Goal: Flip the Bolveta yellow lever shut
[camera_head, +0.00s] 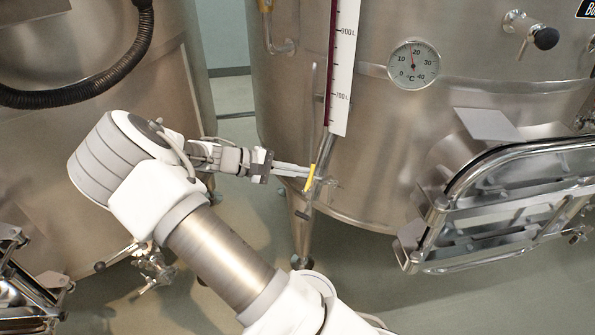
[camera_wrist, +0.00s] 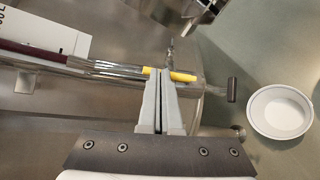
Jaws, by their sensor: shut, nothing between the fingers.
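The yellow lever (camera_head: 310,178) sits on a small valve at the lower end of the level gauge pipe on the steel vat (camera_head: 375,165). In the wrist view the yellow lever (camera_wrist: 172,74) lies nearly in line with the gauge pipe. My gripper (camera_head: 318,174) is shut, with its fingertips right at the lever. In the wrist view my gripper (camera_wrist: 160,72) covers part of the lever's middle, and yellow shows on both sides of the fingers. Nothing is held between the fingers. I cannot tell whether the fingertips touch the lever.
The gauge scale (camera_head: 342,70) rises above the lever. A thermometer (camera_head: 413,65) and an open hatch door (camera_head: 490,215) are to the right. A second vat (camera_head: 100,75) stands left. A white bowl (camera_wrist: 280,111) is on the floor in the wrist view.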

